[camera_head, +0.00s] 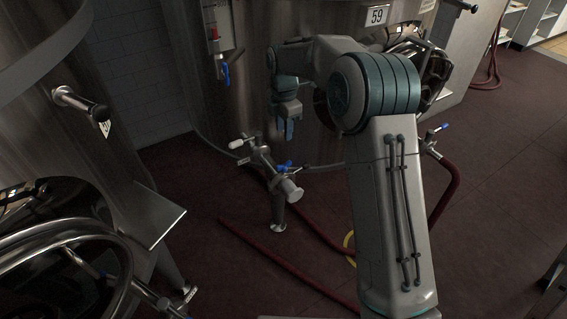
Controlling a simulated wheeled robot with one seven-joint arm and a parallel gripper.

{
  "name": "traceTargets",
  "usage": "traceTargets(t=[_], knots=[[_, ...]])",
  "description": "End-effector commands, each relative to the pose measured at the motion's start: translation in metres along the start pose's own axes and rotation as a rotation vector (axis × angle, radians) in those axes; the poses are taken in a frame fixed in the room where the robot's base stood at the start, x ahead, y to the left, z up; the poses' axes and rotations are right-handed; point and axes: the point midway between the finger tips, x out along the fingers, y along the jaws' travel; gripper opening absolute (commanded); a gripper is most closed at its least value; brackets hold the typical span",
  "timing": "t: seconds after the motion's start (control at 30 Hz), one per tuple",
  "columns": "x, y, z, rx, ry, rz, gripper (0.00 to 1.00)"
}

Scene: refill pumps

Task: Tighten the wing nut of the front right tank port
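A steel tank with a "59" plate (376,16) stands in front of me. A pipe port with a blue valve handle (284,167) and a white-grey end cap (292,192) sticks out low at its front. Another port with a blue handle (441,127) is right of my arm, with a red hose (449,190) below it. I cannot make out which part is the wing nut. My gripper (285,132) points down, in front of the tank and above the middle port, apparently apart from it. It is small and dark, so I cannot tell whether its fingers are open.
Another steel tank with a round hatch (45,235) and a pipe stub (80,103) stands close on the left. Red hoses (290,266) lie on the dark red floor. The floor (500,200) at right is mostly clear. My arm hides part of the tank's right side.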

Motion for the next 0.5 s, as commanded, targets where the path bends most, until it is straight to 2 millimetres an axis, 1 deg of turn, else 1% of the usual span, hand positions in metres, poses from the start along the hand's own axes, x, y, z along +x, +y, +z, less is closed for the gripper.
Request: traceTargets(t=[0.17, 0.27, 0.5], knots=[[0.017, 0.002, -0.001, -0.017, 0.003, -0.005, 0.33], [0.034, 0.001, -0.001, -0.016, 0.003, -0.006, 0.33], [0.086, 0.001, -0.001, -0.015, 0.003, -0.007, 0.33]])
